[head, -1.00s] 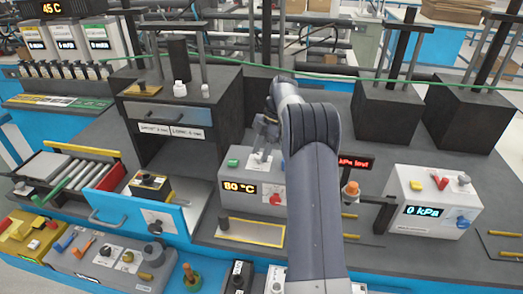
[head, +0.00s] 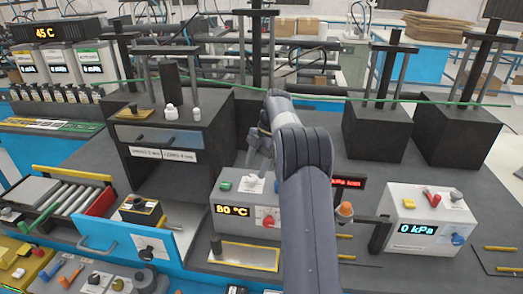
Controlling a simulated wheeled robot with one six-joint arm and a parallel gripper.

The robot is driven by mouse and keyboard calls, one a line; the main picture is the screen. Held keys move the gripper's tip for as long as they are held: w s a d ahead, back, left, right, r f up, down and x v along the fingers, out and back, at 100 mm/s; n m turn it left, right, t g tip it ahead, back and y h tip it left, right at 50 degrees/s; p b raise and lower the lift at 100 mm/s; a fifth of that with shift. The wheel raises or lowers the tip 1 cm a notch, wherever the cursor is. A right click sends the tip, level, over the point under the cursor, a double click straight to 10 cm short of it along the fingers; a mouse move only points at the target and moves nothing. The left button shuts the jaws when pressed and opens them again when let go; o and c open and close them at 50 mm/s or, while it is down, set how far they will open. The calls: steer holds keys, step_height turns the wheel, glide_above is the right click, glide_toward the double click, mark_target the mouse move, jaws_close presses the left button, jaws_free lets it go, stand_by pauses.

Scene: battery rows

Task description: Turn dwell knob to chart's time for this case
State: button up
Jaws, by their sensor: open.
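My gripper (head: 257,158) points down, open, just above the top of a grey box (head: 232,196) with an "80 °C" display (head: 231,210). The fingers are small and partly hidden by my arm, and I cannot tell whether they touch the small light control under them. A red knob (head: 268,222) is on the box's front. Other knobs show on a white panel (head: 148,247) in the blue drawer at left and on the white "0 kPa" box (head: 400,200) at right. No knob's label is readable as dwell. A printed strip (head: 50,125) at left may be a chart; its text is unreadable.
A black cabinet (head: 210,122) with a grey drawer stands left of my gripper. An orange-topped post (head: 345,210) and a red-lettered display (head: 348,183) are right of my arm. Black blocks (head: 375,132) with posts stand behind. A green line (head: 400,100) crosses the back.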

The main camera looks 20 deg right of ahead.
mark_target(252, 177)
steer(key=v, duration=0.7)
steer(key=shift+d+r+p, duration=0.2)
steer(key=shift+r+p, duration=0.15)
steer(key=shift+p, duration=0.05)
steer(key=shift+x, duration=5.4)
